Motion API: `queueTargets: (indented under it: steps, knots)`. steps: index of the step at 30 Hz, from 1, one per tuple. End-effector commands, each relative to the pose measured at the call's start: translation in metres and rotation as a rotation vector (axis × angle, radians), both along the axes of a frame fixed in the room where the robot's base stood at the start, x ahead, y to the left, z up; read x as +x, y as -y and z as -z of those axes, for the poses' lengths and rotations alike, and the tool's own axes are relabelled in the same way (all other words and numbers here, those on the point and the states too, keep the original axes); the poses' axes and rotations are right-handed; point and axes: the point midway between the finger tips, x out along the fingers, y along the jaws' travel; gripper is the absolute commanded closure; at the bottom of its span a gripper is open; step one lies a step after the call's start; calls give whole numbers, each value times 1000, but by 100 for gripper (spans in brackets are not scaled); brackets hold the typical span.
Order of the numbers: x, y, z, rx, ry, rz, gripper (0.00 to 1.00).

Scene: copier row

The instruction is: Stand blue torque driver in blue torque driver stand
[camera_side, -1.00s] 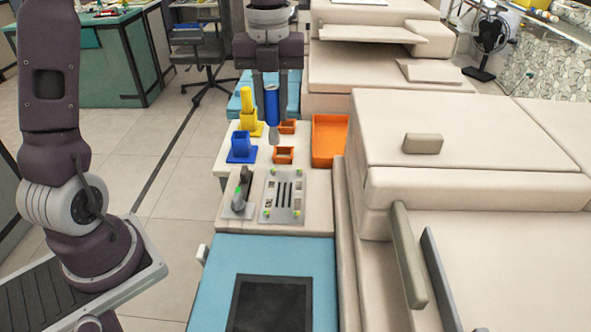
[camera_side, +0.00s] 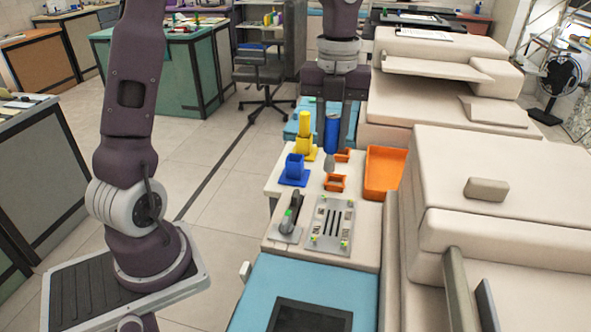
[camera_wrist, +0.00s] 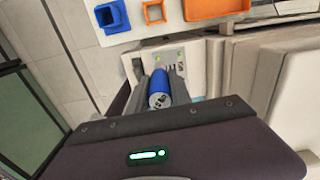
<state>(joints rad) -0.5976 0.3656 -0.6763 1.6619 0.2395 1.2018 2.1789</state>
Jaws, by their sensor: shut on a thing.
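My gripper (camera_side: 333,140) points down and is shut on the blue torque driver (camera_side: 332,132). The driver hangs upright with its grey tip downward, and in the side view the tip shows beside the orange square holders. The driver's blue body also shows between my fingers in the wrist view (camera_wrist: 159,88). The blue torque driver stand (camera_side: 294,172) is an empty-looking square socket on a flat base, to the left of the driver in the side view. It appears at the top left of the wrist view (camera_wrist: 112,17), apart from the driver.
A yellow driver stands in a yellow stand (camera_side: 305,150) behind the blue stand. Two small orange holders (camera_side: 334,183) and an orange tray (camera_side: 384,172) are to the right. A panel with slots (camera_side: 331,222) and a lever unit (camera_side: 289,222) lie in front. Beige copiers line the right.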

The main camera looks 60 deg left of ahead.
Motion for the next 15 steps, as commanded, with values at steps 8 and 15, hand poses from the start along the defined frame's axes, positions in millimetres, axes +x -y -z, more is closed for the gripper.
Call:
queueTargets:
  steps: [8,15]
  knots:
    - [12,-68,-3,-5,-4,-236,100]
    - [11,-141,-7,-1,0,-474,100]
